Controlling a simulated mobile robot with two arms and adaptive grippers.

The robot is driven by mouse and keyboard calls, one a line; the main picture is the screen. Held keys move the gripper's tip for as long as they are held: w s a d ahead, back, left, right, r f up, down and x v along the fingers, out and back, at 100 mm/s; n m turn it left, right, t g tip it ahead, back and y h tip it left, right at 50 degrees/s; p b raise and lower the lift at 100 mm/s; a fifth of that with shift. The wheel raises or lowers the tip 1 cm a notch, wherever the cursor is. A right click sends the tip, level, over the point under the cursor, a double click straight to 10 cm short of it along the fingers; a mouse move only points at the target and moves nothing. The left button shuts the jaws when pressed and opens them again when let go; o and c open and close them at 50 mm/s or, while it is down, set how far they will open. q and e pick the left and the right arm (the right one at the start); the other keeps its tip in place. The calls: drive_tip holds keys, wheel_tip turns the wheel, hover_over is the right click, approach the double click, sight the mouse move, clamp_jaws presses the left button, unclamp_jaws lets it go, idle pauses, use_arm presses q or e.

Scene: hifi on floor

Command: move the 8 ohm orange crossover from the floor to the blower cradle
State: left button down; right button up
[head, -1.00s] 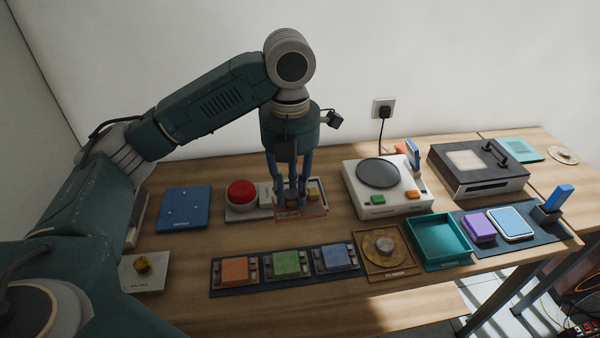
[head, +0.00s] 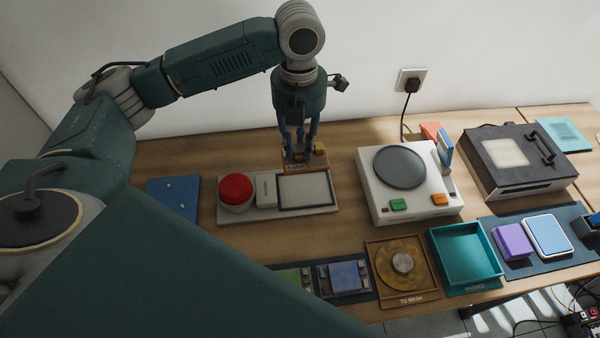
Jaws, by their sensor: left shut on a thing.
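My left gripper (head: 300,148) points down and is shut on an orange-brown board (head: 306,168) with a yellow part on top, apparently the orange crossover. Its label is too small to read. The board is just behind a grey base (head: 225,214) with a red dome button (head: 236,190), a white box and a bare framed pad (head: 305,190). I cannot tell whether the board touches the table. No part is clearly marked as the blower cradle.
A white turntable-like unit (head: 405,205) and a black-topped box (head: 520,185) stand to the right. In front are a wooden "to wash" tray (head: 385,290), a teal tray (head: 465,288) and green and blue modules (head: 345,277). A blue plate (head: 174,197) lies left. My arm hides the front left.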

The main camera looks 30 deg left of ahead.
use_arm(q)
drive_tip(key=shift+w+f+p, duration=0.1)
drive_tip(key=shift+f+p, duration=0.85)
drive_tip(key=shift+f, duration=5.25)
drive_tip(key=shift+f, duration=0.15)
drive_tip(key=c, duration=1.5)
unclamp_jaws()
drive_tip(key=shift+o, duration=0.2)
wheel_tip(320, 180, up, 11)
drive_tip(key=b, duration=0.2)
drive_tip(key=shift+r+b, duration=0.2)
drive_tip(key=shift+b, duration=0.2)
drive_tip(key=shift+r, duration=0.5)
